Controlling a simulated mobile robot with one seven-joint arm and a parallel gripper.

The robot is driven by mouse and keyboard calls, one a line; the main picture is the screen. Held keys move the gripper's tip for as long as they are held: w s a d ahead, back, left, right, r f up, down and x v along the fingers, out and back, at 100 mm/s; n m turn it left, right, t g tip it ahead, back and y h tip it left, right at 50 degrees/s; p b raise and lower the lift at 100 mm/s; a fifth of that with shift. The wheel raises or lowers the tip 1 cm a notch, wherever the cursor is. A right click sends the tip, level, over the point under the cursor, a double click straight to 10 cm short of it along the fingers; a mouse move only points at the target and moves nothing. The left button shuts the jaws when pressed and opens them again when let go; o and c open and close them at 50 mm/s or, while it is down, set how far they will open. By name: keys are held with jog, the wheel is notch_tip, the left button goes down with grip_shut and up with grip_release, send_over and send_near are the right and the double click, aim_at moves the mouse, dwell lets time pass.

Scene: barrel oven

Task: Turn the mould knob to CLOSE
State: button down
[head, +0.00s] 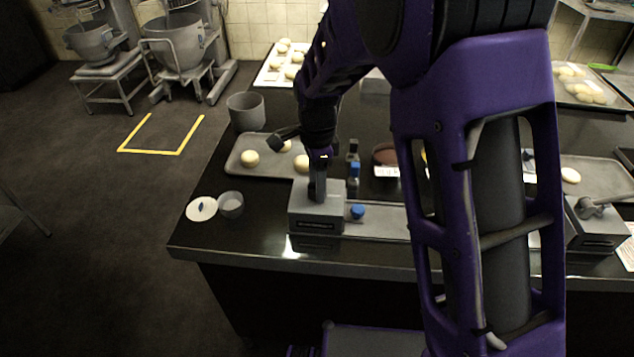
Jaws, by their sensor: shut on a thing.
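A grey control box (318,222) sits at the front left of the dark counter, with a small dark label on its front. The label is too small to read. My gripper (318,196) points straight down onto the top of this box and is shut on the mould knob there. The fingers cover the knob, so its angle and any CLOSE mark are hidden. A blue knob (357,211) shows just right of the box, apart from my gripper.
A tray (234,165) with dough balls lies behind the box. A grey pot (246,112) and a small clear cup (231,204) stand to the left. A second grey box (597,232) with a lever is at far right. My arm hides the middle right of the counter.

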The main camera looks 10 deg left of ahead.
jog(key=shift+c, duration=1.4)
grip_release()
jog(key=shift+r, duration=0.1)
notch_tip(320, 180, up, 17)
jog(key=p, duration=0.1)
jog(key=shift+r+p, duration=0.15)
jog(key=shift+p, duration=0.25)
